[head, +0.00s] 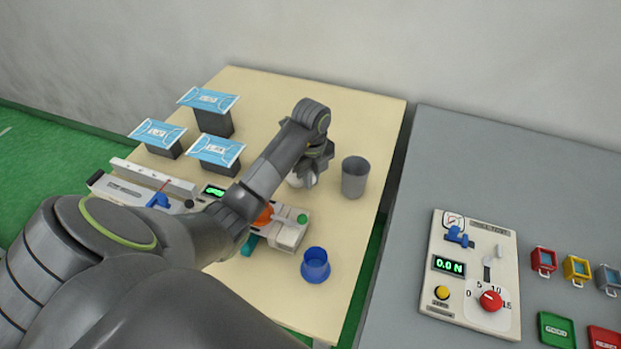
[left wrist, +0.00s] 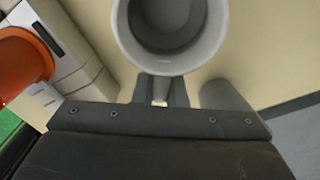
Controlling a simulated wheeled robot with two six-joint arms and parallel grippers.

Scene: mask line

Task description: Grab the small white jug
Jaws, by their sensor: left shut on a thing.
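The small white jug (left wrist: 168,62) fills the top middle of the left wrist view, seen from above into its open, empty-looking mouth. My left gripper (left wrist: 160,92) is shut on a narrow part of the jug, apparently its handle, on the side facing the wrist. In the head view, a pale bit of the jug (head: 298,180) shows below my left gripper (head: 312,168), mostly hidden by the arm. I cannot tell whether the jug touches the table. My right gripper is in neither view.
A grey cup (head: 354,178) stands just right of the gripper, and a blue cup (head: 315,265) nearer the front. A machine with an orange part (head: 264,214) lies left. Mask-topped boxes (head: 210,100) stand at the back left. A grey table (head: 400,240) with a test panel (head: 475,275) is right.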

